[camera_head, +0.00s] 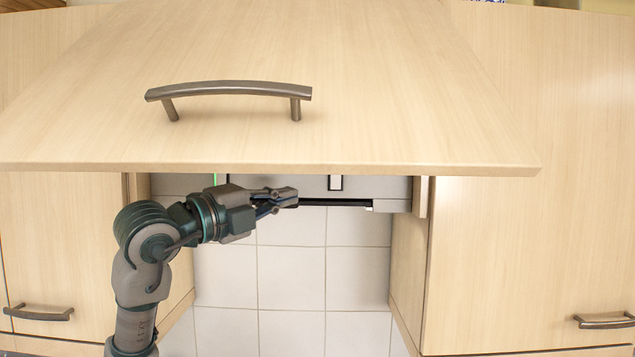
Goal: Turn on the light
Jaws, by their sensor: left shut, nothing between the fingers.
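My left gripper (287,196) reaches in from the left, below the raised wooden flap. Its fingers are shut and empty, pointing right. The fingertips are in front of the lower edge of a grey hood-like unit (385,188); I cannot tell whether they touch it. A small white rectangle with dark edges (335,183) sits on that unit, to the right of the fingertips and apart from them. I cannot tell whether it is a switch. No lit lamp is clearly visible. The flap hides the unit's upper part. My right gripper is not in view.
The wooden flap (380,95) with its dark handle (230,89) juts out above my gripper. Cabinets stand on the left (60,240) and right (530,230). Between them is an open gap in front of the white tiled wall (290,275).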

